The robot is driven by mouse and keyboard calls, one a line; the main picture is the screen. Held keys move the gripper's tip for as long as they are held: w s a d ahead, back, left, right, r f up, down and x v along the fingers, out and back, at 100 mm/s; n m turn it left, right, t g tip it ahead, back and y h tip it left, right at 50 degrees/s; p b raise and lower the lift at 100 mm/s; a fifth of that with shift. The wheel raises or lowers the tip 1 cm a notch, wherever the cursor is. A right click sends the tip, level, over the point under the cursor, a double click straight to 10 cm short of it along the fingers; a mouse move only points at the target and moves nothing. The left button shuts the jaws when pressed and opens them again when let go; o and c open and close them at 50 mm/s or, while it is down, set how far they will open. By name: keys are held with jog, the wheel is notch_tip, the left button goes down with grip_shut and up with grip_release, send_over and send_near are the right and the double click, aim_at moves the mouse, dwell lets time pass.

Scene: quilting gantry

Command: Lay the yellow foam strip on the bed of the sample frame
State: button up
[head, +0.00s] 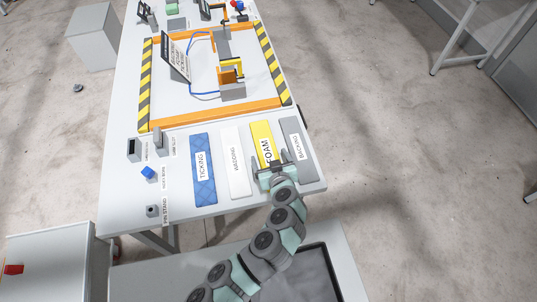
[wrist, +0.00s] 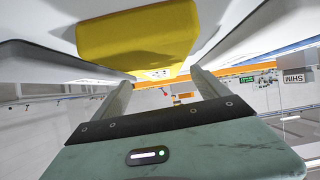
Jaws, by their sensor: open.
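The yellow foam strip (head: 261,134), labelled FOAM, lies on the front part of the white table between the white and grey strips. My gripper (head: 272,163) is at its near end, its fingers spread and covering that end in the head view. In the wrist view, the yellow foam strip (wrist: 140,35) fills the top middle, beyond and between the lines of the open fingers of my gripper (wrist: 161,82). Nothing is held, and I cannot tell whether a finger touches the foam. An orange-edged frame (head: 205,119) with black-yellow striped sides stands farther back on the table.
Blue ticking (head: 203,185), white wadding (head: 235,180) and grey backing (head: 299,150) strips flank the foam. A black-and-white sign (head: 175,58), grey blocks with orange parts (head: 232,78) and blue tubing stand inside the striped frame. A small blue block (head: 149,172) lies at the left.

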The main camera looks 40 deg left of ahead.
jog(key=v, duration=0.8)
jog(key=shift+s+d, duration=0.15)
jog(key=shift+d, duration=0.05)
jog(key=shift+o, duration=0.4)
jog(key=shift+s+d+r, duration=0.25)
jog(key=shift+d+r, duration=0.05)
jog(key=shift+d, duration=0.1)
